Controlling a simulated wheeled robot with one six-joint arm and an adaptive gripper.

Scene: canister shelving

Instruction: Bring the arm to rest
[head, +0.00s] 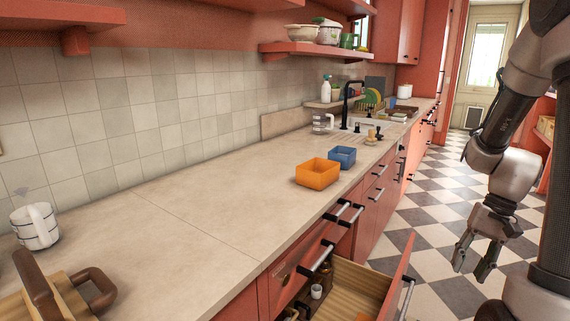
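My gripper (471,268) hangs at the right of the head view, with its fingers pointing down over the checkered floor (440,215). Its fingers are apart and nothing shows between them. My arm folds down from the upper right corner and is apart from the counter. The gripper is to the right of the open drawer (350,278) and appears clear of its front.
An orange bin (317,173) and a blue bin (342,157) stand on the counter (215,205). The drawer holds a small white cup (316,291) and dark items. A striped mug (36,228) stands at left. The counter's middle is clear.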

